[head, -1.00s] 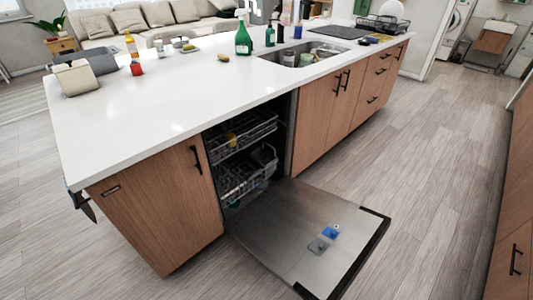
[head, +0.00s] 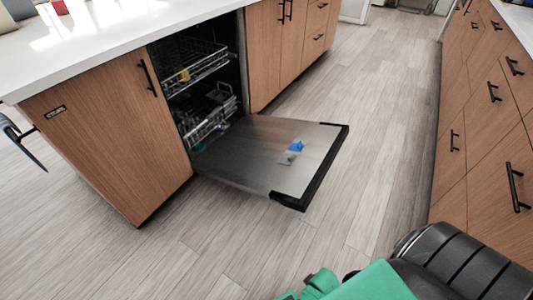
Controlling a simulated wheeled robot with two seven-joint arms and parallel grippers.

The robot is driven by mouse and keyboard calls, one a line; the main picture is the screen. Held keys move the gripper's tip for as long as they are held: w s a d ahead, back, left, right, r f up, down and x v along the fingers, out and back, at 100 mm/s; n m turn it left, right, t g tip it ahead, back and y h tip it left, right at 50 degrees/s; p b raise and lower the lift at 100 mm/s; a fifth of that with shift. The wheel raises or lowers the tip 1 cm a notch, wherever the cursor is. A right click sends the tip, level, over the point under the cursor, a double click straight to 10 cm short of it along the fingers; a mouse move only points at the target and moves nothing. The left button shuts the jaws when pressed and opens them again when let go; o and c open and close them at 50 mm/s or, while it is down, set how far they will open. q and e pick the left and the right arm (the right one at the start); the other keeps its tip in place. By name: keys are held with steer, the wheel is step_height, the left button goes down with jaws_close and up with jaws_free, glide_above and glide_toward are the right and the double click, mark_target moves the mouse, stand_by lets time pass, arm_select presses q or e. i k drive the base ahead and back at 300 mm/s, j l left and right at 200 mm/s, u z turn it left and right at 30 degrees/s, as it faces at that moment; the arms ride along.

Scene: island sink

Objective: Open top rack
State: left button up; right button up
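The dishwasher door (head: 245,155) is folded down flat, just above the floor. The wire top rack (head: 200,62) sits inside the dishwasher opening and does not stand out over the door. A small yellow thing (head: 184,75) shows in it. The lower rack (head: 208,118) is below it, near the door's hinge side, and holds some items too small to tell. A green and black part of my own arm shows at the bottom right, well apart from the racks. Neither of my grippers can be made out.
The white counter (head: 110,30) overhangs the dishwasher. Wooden cabinets (head: 110,130) flank it on both sides. Another row of drawers (head: 490,130) runs along the right. The wooden floor (head: 370,130) between door and drawers is clear.

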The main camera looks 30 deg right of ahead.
mark_target(197, 78)
steer(key=i+j, duration=0.15)
steer(key=i, duration=0.2)
steer(key=i+j, duration=0.15)
steer(key=i, duration=0.25)
steer(key=i+j, duration=0.15)
steer(key=i, duration=0.2)
